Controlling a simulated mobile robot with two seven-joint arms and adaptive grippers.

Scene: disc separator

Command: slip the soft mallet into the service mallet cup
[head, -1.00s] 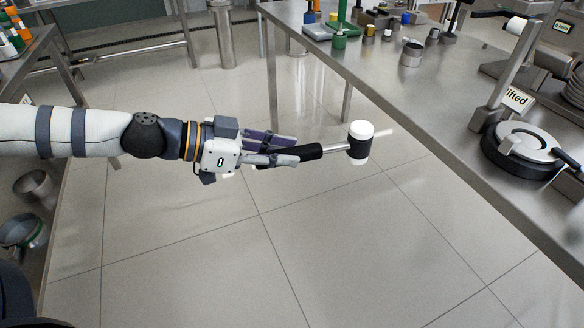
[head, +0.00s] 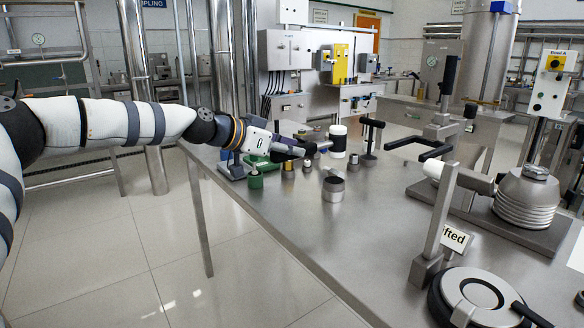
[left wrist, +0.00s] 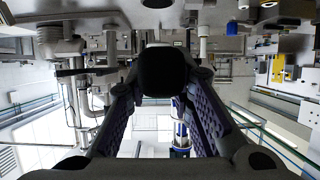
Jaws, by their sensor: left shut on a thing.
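The soft mallet (head: 338,134), with a white-faced head, a dark band and a black grip, is held out over the far-left part of the steel bench. My left gripper (head: 297,148) is shut on its black handle, with the head pointing right. In the left wrist view the dark handle end (left wrist: 165,70) sits between the fingers. A small open steel cup (head: 333,188), likely the service mallet cup, stands on the bench below and in front of the mallet, apart from it. The cup's inside is only partly visible. My right gripper is out of view.
A green tray (head: 262,163) and small bottles stand near the mallet. A black T-handled tool (head: 371,137) stands just to its right. The bench middle is clear.

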